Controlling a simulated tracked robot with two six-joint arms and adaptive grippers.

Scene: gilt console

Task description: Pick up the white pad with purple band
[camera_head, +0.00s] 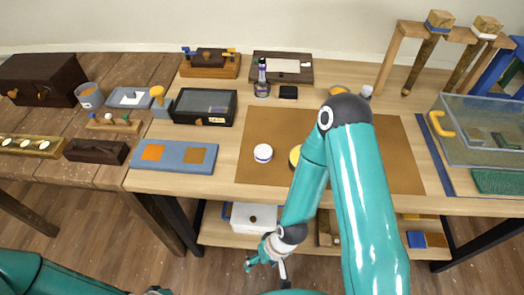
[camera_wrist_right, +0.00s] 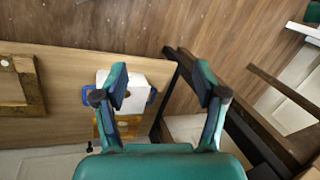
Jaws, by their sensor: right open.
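A small round white pad with what looks like a purple-blue band around its side (camera_head: 263,152) lies on the brown mat (camera_head: 300,125) on the table, left of my right arm. My right gripper (camera_head: 266,270) is low in front of the table, below the tabletop and apart from the pad. It is open and empty in the right wrist view (camera_wrist_right: 162,82), which does not show the pad. Part of my left arm shows at the bottom left, but its gripper is out of the picture.
A yellow-topped round thing (camera_head: 295,156) is partly hidden behind my right arm. A blue tray (camera_head: 174,157) lies to the left. A white box (camera_head: 254,217) is on the lower shelf; it also shows in the wrist view (camera_wrist_right: 150,82). A clear bin (camera_head: 480,135) stands at right.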

